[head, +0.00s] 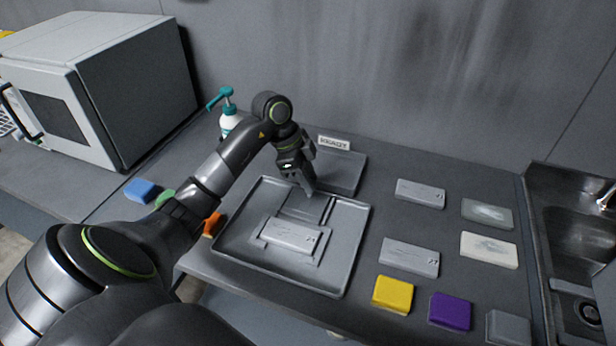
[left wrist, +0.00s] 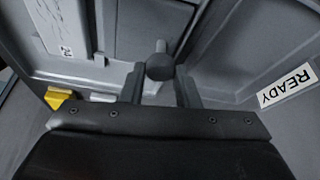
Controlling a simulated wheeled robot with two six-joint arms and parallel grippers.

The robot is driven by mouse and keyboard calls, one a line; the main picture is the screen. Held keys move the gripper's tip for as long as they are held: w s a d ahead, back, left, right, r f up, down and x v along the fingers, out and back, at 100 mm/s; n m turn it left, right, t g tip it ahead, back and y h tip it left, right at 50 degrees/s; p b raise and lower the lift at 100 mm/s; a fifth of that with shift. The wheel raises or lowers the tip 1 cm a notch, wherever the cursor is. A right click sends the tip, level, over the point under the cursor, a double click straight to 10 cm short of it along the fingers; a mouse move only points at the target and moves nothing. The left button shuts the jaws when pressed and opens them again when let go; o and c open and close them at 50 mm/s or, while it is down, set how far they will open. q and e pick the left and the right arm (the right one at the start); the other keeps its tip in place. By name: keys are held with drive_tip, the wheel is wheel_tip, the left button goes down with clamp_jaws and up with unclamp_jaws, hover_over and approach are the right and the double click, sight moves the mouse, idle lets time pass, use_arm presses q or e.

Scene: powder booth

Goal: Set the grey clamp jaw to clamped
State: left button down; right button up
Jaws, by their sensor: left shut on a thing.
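A grey tray (head: 352,235) lies on the bench and holds a flat fixture with a grey plate (head: 290,235) in it. My left gripper (head: 309,190) reaches down over the back part of the tray. In the left wrist view its two fingers (left wrist: 160,85) are shut on a dark grey round knob (left wrist: 160,67) with a short post beyond it. The knob seems to belong to the grey clamp jaw; the gripper hides it in the head view. I cannot tell the jaw's position. My right gripper is not in view.
A grey pad (head: 347,172) with a READY label (head: 334,142) lies behind the tray. Grey plates (head: 409,257), pale blocks (head: 489,250), a yellow block (head: 393,295) and a purple block (head: 450,311) lie to the right. A pump bottle (head: 229,120) stands at the back left, a sink (head: 575,240) at right.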

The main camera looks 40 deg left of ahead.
use_arm(q)
drive_tip(key=shift+s+d+r+p, duration=0.1)
drive_tip(key=shift+s+d+p, duration=0.1)
drive_tip(key=shift+s+p, duration=0.6)
drive_tip(key=shift+s+d, duration=0.1)
drive_tip(key=shift+s, duration=0.35)
drive_tip(key=c, duration=1.1)
unclamp_jaws()
drive_tip(key=b+v, duration=0.2)
drive_tip(key=v, duration=1.5)
drive_tip(key=shift+r, duration=0.2)
